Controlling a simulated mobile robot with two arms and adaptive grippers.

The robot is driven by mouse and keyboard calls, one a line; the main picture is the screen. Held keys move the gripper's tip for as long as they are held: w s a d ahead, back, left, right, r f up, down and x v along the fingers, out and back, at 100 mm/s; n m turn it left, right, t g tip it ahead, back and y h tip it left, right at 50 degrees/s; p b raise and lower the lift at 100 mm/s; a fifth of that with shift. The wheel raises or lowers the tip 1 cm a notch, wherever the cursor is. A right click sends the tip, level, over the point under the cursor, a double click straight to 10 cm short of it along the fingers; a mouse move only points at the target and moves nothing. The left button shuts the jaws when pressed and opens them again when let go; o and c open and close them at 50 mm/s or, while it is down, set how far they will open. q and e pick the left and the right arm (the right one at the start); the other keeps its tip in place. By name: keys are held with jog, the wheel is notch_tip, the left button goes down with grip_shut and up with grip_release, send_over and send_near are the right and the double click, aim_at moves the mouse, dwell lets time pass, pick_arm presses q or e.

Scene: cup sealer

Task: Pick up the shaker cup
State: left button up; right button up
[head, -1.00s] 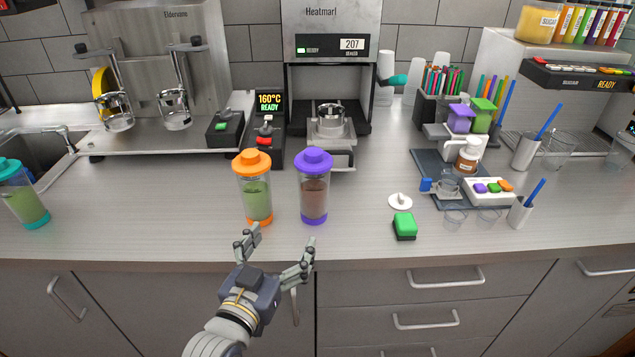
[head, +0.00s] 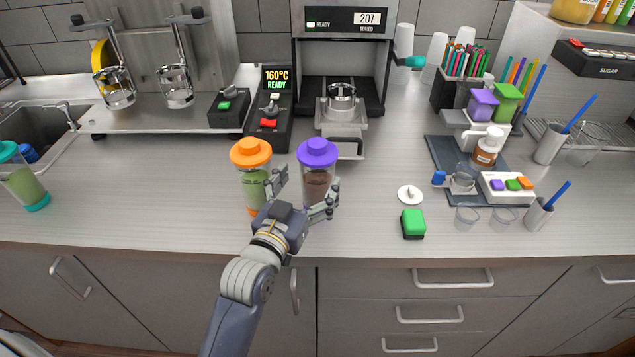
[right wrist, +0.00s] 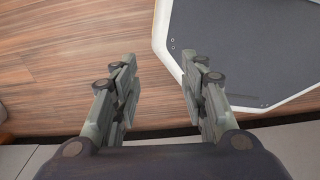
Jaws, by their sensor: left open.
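A shaker cup with a purple lid and dark brown contents (head: 317,172) stands upright on the counter. A shaker cup with an orange lid and green contents (head: 251,165) stands just left of it. A third, with a teal lid (head: 20,180), stands at the far left. My left gripper (head: 308,186) is open at the near side of the purple-lidded cup. One finger is in the gap between the two cups, the other overlaps the purple cup's lower right side. Contact cannot be told. My right gripper (right wrist: 158,82) is open and empty above the wooden floor.
A green-topped block (head: 412,223) and a small white disc (head: 410,195) lie to the right. The sealer machine (head: 345,60) and a control box reading 160°C (head: 270,115) stand behind. A dark tray (head: 445,150) with small containers is further right. The counter's front strip is clear.

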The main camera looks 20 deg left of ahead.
pick_arm(q)
jog(key=w, duration=0.1)
jog(key=w+p, duration=0.1)
jog(key=w, duration=0.1)
jog(key=shift+w+d, duration=0.25)
jog(key=shift+d, duration=0.15)
jog(key=shift+w, duration=0.35)
jog(key=shift+w+f, duration=0.1)
jog(key=shift+c, duration=1.3)
jog(key=c, duration=1.3)
jog(key=shift+o, duration=0.2)
pick_arm(e)
jog(key=shift+w+d+r, duration=0.4)
jog(key=shift+w+r, duration=0.4)
jog(key=shift+r, duration=0.05)
